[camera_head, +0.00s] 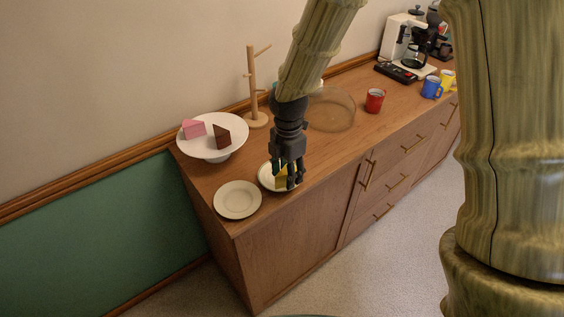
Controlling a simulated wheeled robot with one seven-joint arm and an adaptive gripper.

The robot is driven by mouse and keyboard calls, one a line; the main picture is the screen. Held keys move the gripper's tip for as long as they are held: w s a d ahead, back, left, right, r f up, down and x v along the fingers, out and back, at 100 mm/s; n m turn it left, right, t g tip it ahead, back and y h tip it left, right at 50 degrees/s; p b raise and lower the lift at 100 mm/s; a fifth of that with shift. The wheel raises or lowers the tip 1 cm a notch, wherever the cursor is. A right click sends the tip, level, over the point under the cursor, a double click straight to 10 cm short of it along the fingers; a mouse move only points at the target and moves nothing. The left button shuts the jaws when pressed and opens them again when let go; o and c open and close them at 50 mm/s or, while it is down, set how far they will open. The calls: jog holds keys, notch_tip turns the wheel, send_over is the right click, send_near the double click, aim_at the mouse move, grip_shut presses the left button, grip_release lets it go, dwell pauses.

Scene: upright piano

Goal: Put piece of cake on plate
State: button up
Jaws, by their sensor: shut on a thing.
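My gripper (286,179) points down over the front left part of the wooden sideboard. It is shut on a yellow piece of cake (281,171), mostly hidden by the fingers. The cake is over a white plate (264,181), and I cannot tell whether it touches the plate. A second, empty cream plate (238,200) lies just left of it, near the front edge. A white cake stand (212,149) at the back left bears a pink cake piece (193,129) and a dark brown cake piece (222,137).
A wooden mug tree (254,85) and a clear round cover (331,110) stand behind my gripper. A red mug (375,100), a blue mug (431,87), a yellow mug (447,80) and a coffee maker (398,37) are further right. The sideboard (330,155) ends at its front edge.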

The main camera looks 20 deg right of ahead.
jog(key=w, duration=0.2)
jog(key=w+p, duration=0.1)
jog(key=w, duration=0.3)
jog(key=shift+w+d+f+p, duration=0.3)
jog(key=shift+d+f, duration=0.05)
jog(key=shift+f+p, duration=0.7)
jog(key=shift+f, duration=1)
jog(key=shift+f, duration=0.15)
jog(key=o, duration=0.7)
jog(key=shift+c, duration=0.2)
notch_tip(320, 180, up, 12)
jog(key=b, duration=0.3)
